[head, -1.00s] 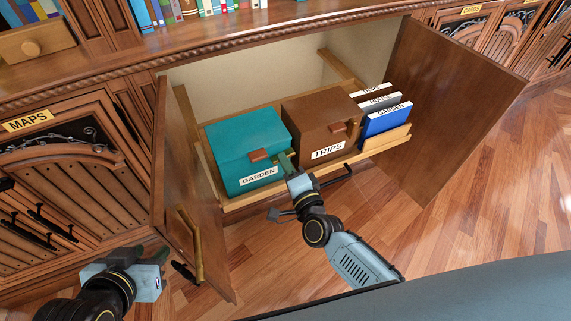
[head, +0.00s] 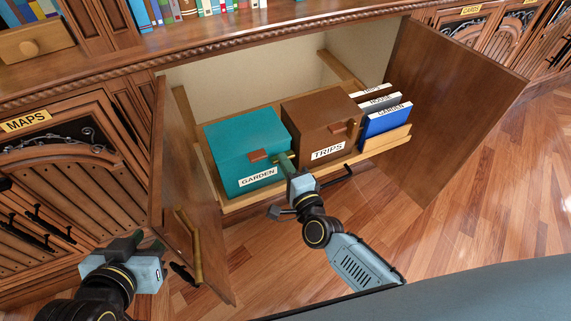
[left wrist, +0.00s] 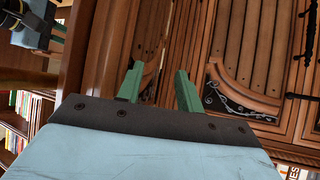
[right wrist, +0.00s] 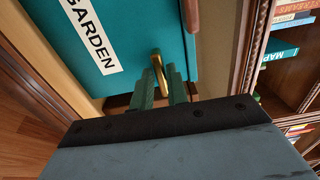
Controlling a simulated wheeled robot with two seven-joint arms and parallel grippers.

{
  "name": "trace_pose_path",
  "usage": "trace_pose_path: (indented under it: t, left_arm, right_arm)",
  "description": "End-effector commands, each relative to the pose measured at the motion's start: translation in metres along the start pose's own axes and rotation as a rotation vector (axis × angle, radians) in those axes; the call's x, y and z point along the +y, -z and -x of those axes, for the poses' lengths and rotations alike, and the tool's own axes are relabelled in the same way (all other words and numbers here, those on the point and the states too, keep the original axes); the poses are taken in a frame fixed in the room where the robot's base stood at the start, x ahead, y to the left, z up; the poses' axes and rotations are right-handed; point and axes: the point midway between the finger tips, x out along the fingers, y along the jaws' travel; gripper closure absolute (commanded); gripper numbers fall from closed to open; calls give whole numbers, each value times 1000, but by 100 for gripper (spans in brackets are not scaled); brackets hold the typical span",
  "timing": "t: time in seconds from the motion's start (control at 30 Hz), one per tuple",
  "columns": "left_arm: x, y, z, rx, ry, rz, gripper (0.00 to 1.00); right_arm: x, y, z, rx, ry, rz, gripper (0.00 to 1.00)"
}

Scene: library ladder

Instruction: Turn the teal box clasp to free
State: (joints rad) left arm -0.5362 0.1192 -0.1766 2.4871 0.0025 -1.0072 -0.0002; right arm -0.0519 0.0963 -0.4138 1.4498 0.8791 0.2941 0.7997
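The teal box (head: 235,138), labelled GARDEN, stands in the open cabinet drawer at the left of the head view. A red-brown tab (head: 258,156) is on its front, with the brass clasp to the right of the tab. The clasp (right wrist: 156,62) shows as a brass bar between my right fingertips in the right wrist view. My right gripper (head: 285,160) is at the box's front right edge, its fingers close together on the clasp; part of the clasp is hidden by them. My left gripper (left wrist: 158,86) is open and empty, in front of the left cabinet door.
A brown TRIPS box (head: 315,118) stands just right of the teal box. Several binders (head: 386,118) are further right in the drawer (head: 240,200). Open doors flank the cabinet, left (head: 185,200) and right (head: 445,105). The floor at right is clear.

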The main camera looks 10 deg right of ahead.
Motion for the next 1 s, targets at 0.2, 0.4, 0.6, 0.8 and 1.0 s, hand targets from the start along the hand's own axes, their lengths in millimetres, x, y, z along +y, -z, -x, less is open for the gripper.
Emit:
trace_pose_path:
  t: [0.2,0.4,0.6,0.8,1.0]
  left_arm:
    - [0,0,0,-1,0,0,64]
    - [0,0,0,-1,0,0,64]
    - [-4,-15,4,-93,10,3,64]
    - [-11,-50,18,-299,26,9,64]
    - [-17,-85,41,-515,42,19,64]
  right_arm:
    - [0,0,0,0,0,1,67]
    - [0,0,0,1,1,2,67]
    - [0,0,15,0,-2,2,67]
    - [-1,0,49,0,-3,3,67]
    - [-1,0,87,-1,-3,2,67]
